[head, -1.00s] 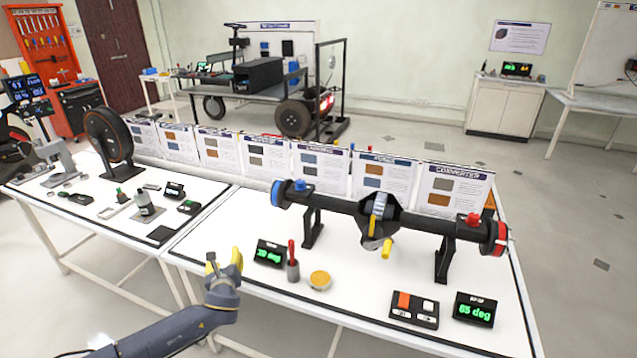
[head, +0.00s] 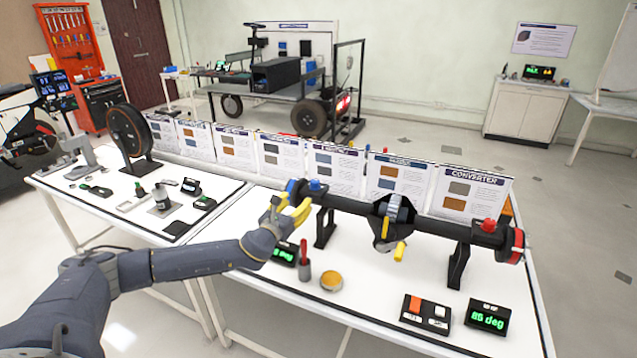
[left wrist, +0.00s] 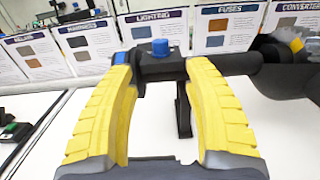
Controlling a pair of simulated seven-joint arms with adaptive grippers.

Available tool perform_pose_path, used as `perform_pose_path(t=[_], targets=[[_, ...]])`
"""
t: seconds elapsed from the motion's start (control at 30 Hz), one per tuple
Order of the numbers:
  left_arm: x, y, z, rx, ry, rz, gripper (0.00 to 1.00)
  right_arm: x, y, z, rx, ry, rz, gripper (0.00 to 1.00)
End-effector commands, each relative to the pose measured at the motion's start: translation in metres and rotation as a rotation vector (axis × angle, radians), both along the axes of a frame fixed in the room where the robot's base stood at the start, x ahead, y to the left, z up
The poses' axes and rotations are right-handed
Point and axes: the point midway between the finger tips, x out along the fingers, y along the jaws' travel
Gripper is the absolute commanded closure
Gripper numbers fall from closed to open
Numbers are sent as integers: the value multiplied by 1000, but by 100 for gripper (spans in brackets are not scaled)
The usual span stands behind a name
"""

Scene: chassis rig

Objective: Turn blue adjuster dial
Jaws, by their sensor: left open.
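The blue adjuster dial (head: 316,185) sits on top of the left end of a black axle rig (head: 350,204). In the left wrist view the dial (left wrist: 160,47) shows between and beyond my fingertips. My left gripper (head: 290,203) is open with yellow fingers, just left of and in front of the axle's left end. The left wrist view shows the open fingers (left wrist: 161,62) spread on either side of the axle's end, with nothing held. A blue ring (head: 293,188) on the axle's left end is partly hidden by the gripper. My right gripper is not in view.
A red knob (head: 489,225) and red end (head: 517,246) are at the axle's right. On the table stand a cup with a red tool (head: 304,270), an orange-filled dish (head: 331,281), a button box (head: 426,312) and a green display (head: 487,319). Upright cards (head: 334,170) line the back.

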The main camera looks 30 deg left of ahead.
Motion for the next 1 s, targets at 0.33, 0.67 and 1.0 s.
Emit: perform_pose_path(t=[0.33,0.67,1.0], targets=[[64,2,1,-1,-2,2,48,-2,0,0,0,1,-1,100],[112,4,1,-1,-2,2,48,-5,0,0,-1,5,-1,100],[139,6,1,-2,-2,1,48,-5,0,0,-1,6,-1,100]])
